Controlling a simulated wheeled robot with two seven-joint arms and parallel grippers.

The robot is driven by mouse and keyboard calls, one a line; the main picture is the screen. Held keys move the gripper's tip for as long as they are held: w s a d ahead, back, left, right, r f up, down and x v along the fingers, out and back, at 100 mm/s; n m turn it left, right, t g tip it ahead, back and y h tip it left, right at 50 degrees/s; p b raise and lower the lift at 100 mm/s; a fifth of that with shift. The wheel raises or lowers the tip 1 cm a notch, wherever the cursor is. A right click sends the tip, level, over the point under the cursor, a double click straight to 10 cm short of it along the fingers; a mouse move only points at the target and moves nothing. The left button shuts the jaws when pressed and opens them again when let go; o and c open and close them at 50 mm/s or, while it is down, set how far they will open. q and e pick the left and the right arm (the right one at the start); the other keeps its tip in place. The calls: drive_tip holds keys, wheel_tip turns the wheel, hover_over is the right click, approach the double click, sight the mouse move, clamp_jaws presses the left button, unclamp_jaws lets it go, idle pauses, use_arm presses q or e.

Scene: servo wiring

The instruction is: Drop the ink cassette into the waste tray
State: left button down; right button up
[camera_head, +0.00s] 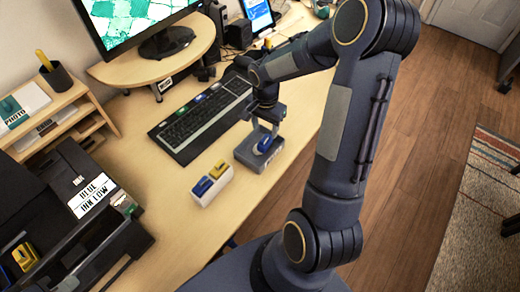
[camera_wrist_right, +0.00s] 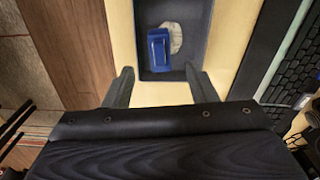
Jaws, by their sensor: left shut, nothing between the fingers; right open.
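The blue ink cassette (camera_wrist_right: 158,45) lies inside the dark grey waste tray (camera_wrist_right: 205,55) in the right wrist view, beside a crumpled pale thing (camera_wrist_right: 176,38). In the head view the cassette (camera_head: 264,144) shows blue in the tray (camera_head: 246,158), partly behind my gripper. My right gripper (camera_head: 267,126) is above the tray with its fingers apart. In the right wrist view the open fingers (camera_wrist_right: 160,86) are empty and the cassette is clear of them. My left gripper is in neither view.
A white holder (camera_head: 212,190) with a blue and a yellow cassette stands left of the tray. A black keyboard (camera_head: 200,118) lies behind it. The printer (camera_head: 75,215), labelled "BLUE INK LOW", is at the left. The desk's right edge is close to the tray.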

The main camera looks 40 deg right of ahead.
wheel_tip(320, 180, up, 6)
drive_tip(key=shift+r, duration=0.15)
idle(0.5)
drive_tip(key=s+a+r+n+t+y, duration=0.2)
drive_tip(key=s+a+r+n, duration=0.2)
drive_tip(key=s, duration=0.5)
drive_tip(key=s+a+r+n+t+y, duration=0.1)
drive_tip(key=s+a+r+n+t, duration=0.2)
drive_tip(key=s+a+r+n, duration=0.2)
drive_tip(key=s+a+n, duration=0.3)
drive_tip(key=s+a, duration=0.1)
drive_tip(key=a, duration=0.1)
drive_tip(key=shift+r+t+y, duration=0.2)
drive_tip(key=shift+t+y, duration=0.1)
drive_tip(key=shift+y, duration=0.1)
